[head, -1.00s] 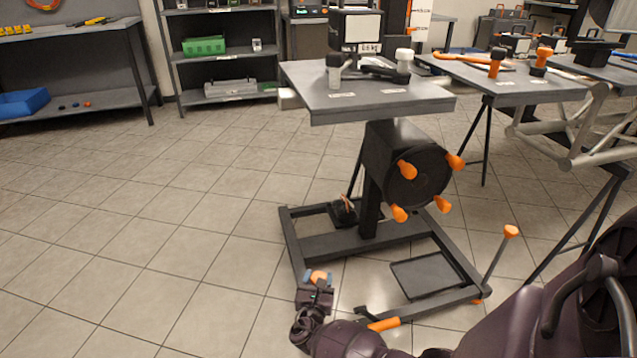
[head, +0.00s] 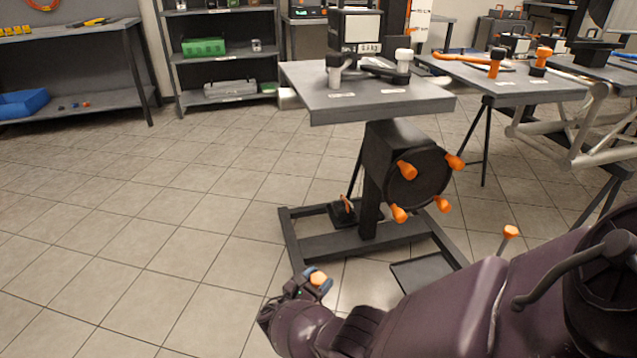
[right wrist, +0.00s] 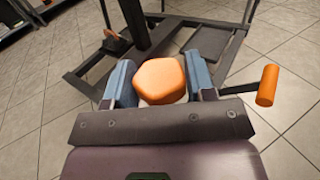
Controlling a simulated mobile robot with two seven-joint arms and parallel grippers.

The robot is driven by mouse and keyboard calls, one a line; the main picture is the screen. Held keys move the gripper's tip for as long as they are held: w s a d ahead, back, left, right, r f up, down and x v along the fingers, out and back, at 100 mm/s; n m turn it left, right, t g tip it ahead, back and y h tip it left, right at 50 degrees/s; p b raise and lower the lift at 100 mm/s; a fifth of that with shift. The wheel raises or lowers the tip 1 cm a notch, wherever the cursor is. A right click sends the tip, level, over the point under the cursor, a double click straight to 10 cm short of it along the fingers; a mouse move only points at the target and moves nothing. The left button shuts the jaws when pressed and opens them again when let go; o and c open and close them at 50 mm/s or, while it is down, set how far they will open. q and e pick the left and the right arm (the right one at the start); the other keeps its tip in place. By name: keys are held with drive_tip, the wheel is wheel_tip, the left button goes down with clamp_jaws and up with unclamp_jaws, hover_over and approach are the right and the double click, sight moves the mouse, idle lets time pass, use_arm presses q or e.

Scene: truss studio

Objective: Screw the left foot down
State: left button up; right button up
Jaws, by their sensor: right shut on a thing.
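The orange knob of the left foot (head: 318,279) is at the near left end of the dark stand's floor frame (head: 289,232). My right gripper (head: 317,281) is around it, low near the floor. In the right wrist view the faceted orange knob (right wrist: 160,80) sits between two blue finger pads, and the gripper (right wrist: 160,85) is shut on it. The foot's lower part and its contact with the floor are hidden. My left gripper is not in view.
An orange-tipped rod (head: 511,232) stands at the right, partly behind my right arm. The stand carries an orange-knobbed wheel (head: 417,178) and a grey tabletop (head: 340,103) with tools. An orange handle (right wrist: 267,85) is right of the gripper. The tiled floor at left is clear.

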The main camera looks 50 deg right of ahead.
drive_tip(key=shift+g, duration=0.3)
idle(0.4)
drive_tip(key=o, duration=0.9)
drive_tip(key=a, duration=1)
drive_tip(key=shift+a, duration=0.4)
